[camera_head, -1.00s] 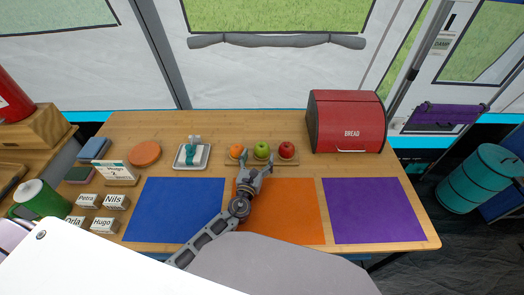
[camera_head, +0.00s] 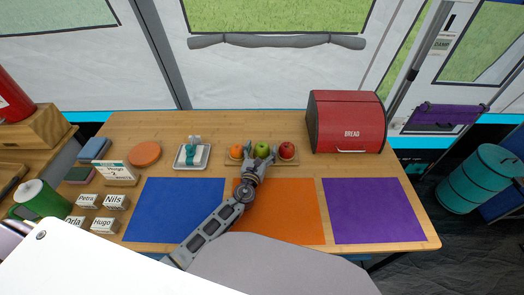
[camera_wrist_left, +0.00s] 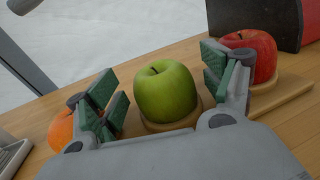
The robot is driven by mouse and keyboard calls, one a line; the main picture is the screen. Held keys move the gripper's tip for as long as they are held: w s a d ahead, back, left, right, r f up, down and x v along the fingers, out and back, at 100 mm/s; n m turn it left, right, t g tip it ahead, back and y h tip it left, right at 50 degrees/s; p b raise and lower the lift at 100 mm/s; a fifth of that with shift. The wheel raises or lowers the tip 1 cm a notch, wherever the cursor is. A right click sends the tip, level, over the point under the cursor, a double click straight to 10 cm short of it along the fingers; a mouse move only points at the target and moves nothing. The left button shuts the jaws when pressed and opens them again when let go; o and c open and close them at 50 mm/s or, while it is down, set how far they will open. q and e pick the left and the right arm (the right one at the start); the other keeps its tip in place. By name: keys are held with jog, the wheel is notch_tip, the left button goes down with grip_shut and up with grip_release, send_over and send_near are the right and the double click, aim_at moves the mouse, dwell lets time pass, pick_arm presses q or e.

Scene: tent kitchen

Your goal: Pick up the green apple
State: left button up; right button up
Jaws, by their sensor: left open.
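The green apple (camera_head: 262,149) sits in the middle of a wooden fruit board (camera_head: 233,160), between an orange (camera_head: 237,151) and a red apple (camera_head: 286,149). My left gripper (camera_head: 259,153) is open at the green apple. In the left wrist view the green apple (camera_wrist_left: 166,92) stands upright between the two open fingers (camera_wrist_left: 163,95), with a gap on either side. The left finger partly covers the orange (camera_wrist_left: 62,131); the right finger is close in front of the red apple (camera_wrist_left: 252,54). My right gripper is not in view.
A red bread box (camera_head: 346,122) stands right of the fruit board. A white dish (camera_head: 181,165) with a teal-wrapped item lies to the left. Blue (camera_head: 173,210), orange (camera_head: 290,215) and purple (camera_head: 373,210) mats lie in front. Name blocks (camera_head: 115,201) stand at the left.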

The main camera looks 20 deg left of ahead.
aim_at(262, 145)
pick_arm(q)
jog(key=shift+w, duration=0.45)
pick_arm(e)
jog(key=shift+w, duration=0.1)
pick_arm(q)
jog(key=c, duration=1.2)
jog(key=shift+r, duration=0.25)
pick_arm(e)
jog(key=shift+r, duration=0.15)
pick_arm(q)
jog(key=shift+r+p, duration=0.35)
jog(key=shift+r, duration=0.05)
notch_tip(262, 145, up, 7)
jog(key=p, duration=0.3)
jog(key=shift+f+p, duration=0.2)
jog(key=shift+p, duration=0.2)
jog(key=shift+r+p, duration=0.6)
jog(key=shift+r, duration=0.5)
pick_arm(e)
jog(key=s+d+r, duration=0.1)
jog(key=s+d, duration=0.3)
jog(key=s, duration=0.5)
jog(key=shift+s+g, duration=0.25)
jog(key=shift+g, duration=0.15)
pick_arm(q)
jog(key=shift+r, duration=0.1)
pick_arm(e)
jog(key=shift+a+r, duration=0.1)
jog(key=shift+r, duration=0.05)
